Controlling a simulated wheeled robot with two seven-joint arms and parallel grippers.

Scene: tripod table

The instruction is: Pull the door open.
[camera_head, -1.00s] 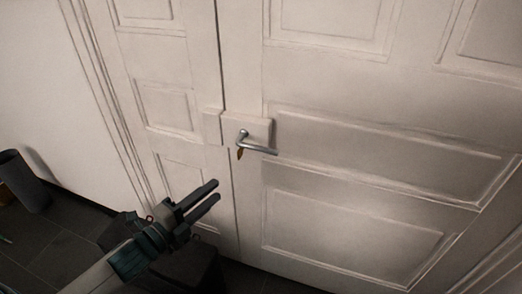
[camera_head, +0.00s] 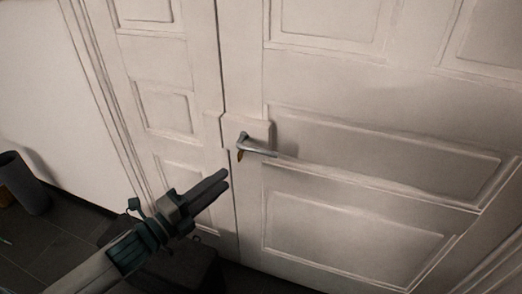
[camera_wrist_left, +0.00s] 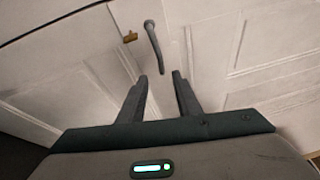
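The white panelled door (camera_head: 350,165) stands closed, with a thin dark seam along its left edge. Its metal lever handle (camera_head: 258,148) points right, with a small brass-coloured piece just below its pivot. My left gripper (camera_head: 224,178) is below and to the left of the handle, apart from it. In the left wrist view the two fingers (camera_wrist_left: 160,82) are spread with a gap between them and nothing in it. The handle (camera_wrist_left: 153,48) shows there just beyond the fingertips, its free end close to the gap. My right gripper is in neither view.
A narrower panelled door leaf (camera_head: 165,100) is to the left of the seam. A dark cylindrical bin (camera_head: 22,182) stands by the wall at left. A dark box-like object (camera_head: 185,268) is below my left arm. Dark tiled floor (camera_head: 60,235) shows at lower left.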

